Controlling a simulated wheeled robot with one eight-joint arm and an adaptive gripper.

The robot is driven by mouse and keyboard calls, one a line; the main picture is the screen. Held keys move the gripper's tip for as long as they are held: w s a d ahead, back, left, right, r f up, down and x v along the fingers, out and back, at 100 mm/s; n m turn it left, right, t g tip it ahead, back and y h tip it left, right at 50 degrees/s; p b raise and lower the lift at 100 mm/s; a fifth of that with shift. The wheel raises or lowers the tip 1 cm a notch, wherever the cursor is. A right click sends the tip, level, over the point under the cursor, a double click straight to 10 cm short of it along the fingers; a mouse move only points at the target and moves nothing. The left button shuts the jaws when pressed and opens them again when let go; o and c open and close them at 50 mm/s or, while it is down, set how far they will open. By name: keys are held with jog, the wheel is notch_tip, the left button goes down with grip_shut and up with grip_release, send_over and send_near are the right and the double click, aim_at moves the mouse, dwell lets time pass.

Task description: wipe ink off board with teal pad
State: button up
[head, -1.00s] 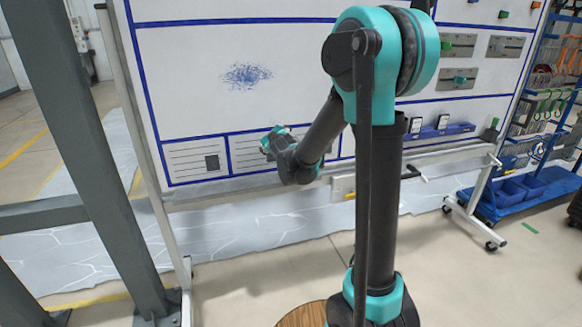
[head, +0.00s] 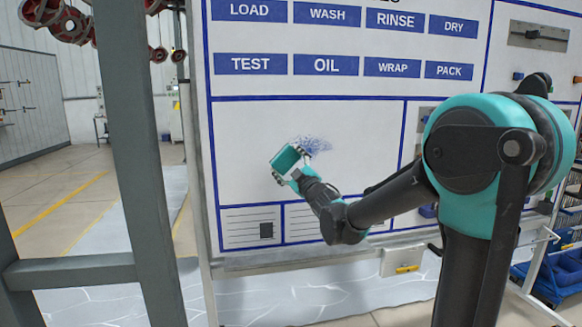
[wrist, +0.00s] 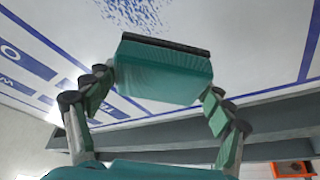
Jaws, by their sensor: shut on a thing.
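The whiteboard (head: 360,130) stands upright with blue frame lines and labels. A patch of blue speckled ink (head: 316,144) is on its lower left panel; the ink also shows at the top of the wrist view (wrist: 135,14). My gripper (head: 290,164) is shut on the teal pad (head: 284,158), just left of and below the ink. In the wrist view the fingers (wrist: 163,90) grip the teal pad (wrist: 163,72) from both sides, its dark edge toward the board. I cannot tell whether the pad touches the board. The pad hides part of the ink in the head view.
A grey steel post (head: 135,130) with a crossbar stands at the left, near the board's edge. A ledge (head: 300,257) runs under the board. Blue bins (head: 555,285) are at the lower right. Grey switch panels are on the board's right side.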

aim_at(332, 149)
jog(key=shift+w+a, duration=0.2)
jog(key=shift+w, duration=0.6)
jog(key=shift+w+a, duration=0.25)
jog(key=shift+w, duration=0.55)
jog(key=shift+w+a, duration=0.2)
jog(key=shift+w, duration=0.6)
jog(key=shift+w+a, duration=0.3)
jog(key=shift+w, duration=0.65)
jog(key=shift+d, duration=0.1)
jog(key=shift+w+d, duration=0.65)
jog(key=shift+d, duration=1.55)
jog(key=shift+w+d, duration=0.7)
jog(key=shift+d, duration=1.55)
jog(key=shift+w+d, duration=0.65)
jog(key=shift+d, duration=1.55)
jog(key=shift+w+d, duration=0.3)
jog(key=shift+d, duration=0.75)
jog(key=shift+w+d, duration=0.25)
jog(key=shift+d, duration=0.85)
jog(key=shift+w+d, duration=0.3)
jog(key=shift+d, duration=0.75)
jog(key=shift+a, duration=0.1)
